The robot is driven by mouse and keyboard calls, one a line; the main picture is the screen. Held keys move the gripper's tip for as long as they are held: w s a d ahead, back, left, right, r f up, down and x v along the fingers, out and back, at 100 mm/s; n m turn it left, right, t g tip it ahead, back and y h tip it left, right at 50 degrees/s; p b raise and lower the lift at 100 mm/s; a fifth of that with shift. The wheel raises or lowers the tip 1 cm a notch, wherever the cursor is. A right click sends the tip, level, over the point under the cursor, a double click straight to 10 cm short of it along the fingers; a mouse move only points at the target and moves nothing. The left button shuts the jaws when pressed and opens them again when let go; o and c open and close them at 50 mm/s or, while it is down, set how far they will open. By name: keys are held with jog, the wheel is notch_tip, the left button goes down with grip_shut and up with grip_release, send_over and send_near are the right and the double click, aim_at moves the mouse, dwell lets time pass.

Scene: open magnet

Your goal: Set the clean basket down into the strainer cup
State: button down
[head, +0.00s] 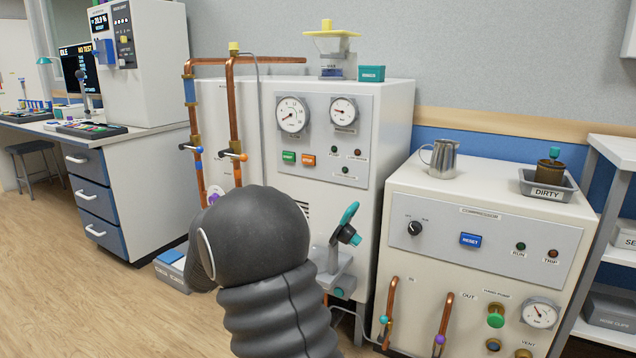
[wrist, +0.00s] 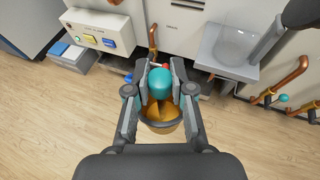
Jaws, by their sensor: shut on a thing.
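In the wrist view, my gripper (wrist: 161,88) is shut on the teal knob of the clean basket (wrist: 160,114). The basket is orange-brown and hangs below the fingers, over the floor. A grey block with a round bowl-like recess (wrist: 230,46), which looks like the strainer cup, is to the upper right, apart from the basket. In the head view, a grey fitting with a teal handle (head: 348,215) stands at the white cabinet's front, partly behind my dark arm. My gripper and the held basket are hidden there.
A tray marked DIRTY (head: 543,189) holds a dark basket with a teal knob, on the compressor cabinet (head: 480,270) beside a metal jug (head: 441,158). Copper pipes (head: 233,120) run up the white cabinet front. A floor box (wrist: 76,56) lies left in the wrist view.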

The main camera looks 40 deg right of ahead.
jog(key=d+r+m+g+h, duration=0.25)
jog(key=d+r, duration=0.45)
jog(key=d, duration=0.6)
jog(key=d+r+m+g+h, duration=0.1)
jog(key=d+r+m+g, duration=0.25)
jog(key=d+r, duration=0.6)
notch_tip(320, 180, down, 13)
jog(key=d+b, duration=0.2)
jog(key=b, duration=0.5)
jog(key=shift+s+d+r+b, duration=0.15)
jog(key=shift+s+d+b, duration=0.1)
jog(key=shift+d+b, duration=0.1)
jog(key=shift+a, duration=0.25)
jog(key=shift+f, duration=2.9)
dwell(1.0)
